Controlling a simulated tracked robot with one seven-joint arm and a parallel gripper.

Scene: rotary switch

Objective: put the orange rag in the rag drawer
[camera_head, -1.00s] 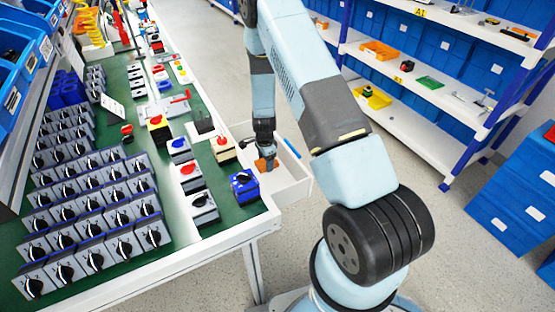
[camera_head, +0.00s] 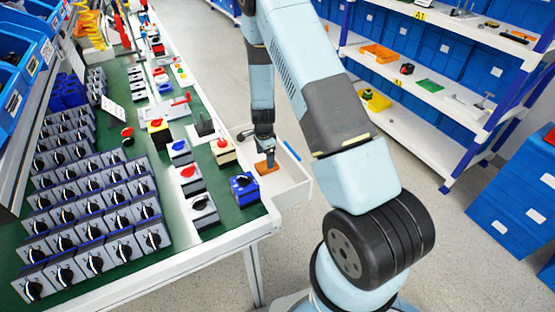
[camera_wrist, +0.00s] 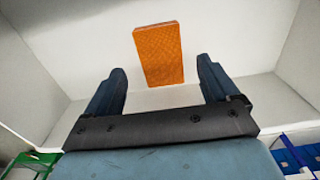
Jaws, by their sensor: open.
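The orange rag (camera_head: 266,168) lies flat on the floor of the open white drawer (camera_head: 292,187) at the side of the workbench. In the wrist view the rag (camera_wrist: 160,54) is a textured orange rectangle on the drawer's white bottom (camera_wrist: 80,48). My gripper (camera_head: 268,162) reaches down into the drawer beside the rag.
The green-topped workbench (camera_head: 160,205) carries rows of grey rotary switches (camera_head: 95,257) and several coloured ones. A blue switch box (camera_head: 244,187) stands at the bench edge near the drawer. Shelves (camera_head: 420,90) with trays stand at the right, across clear floor.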

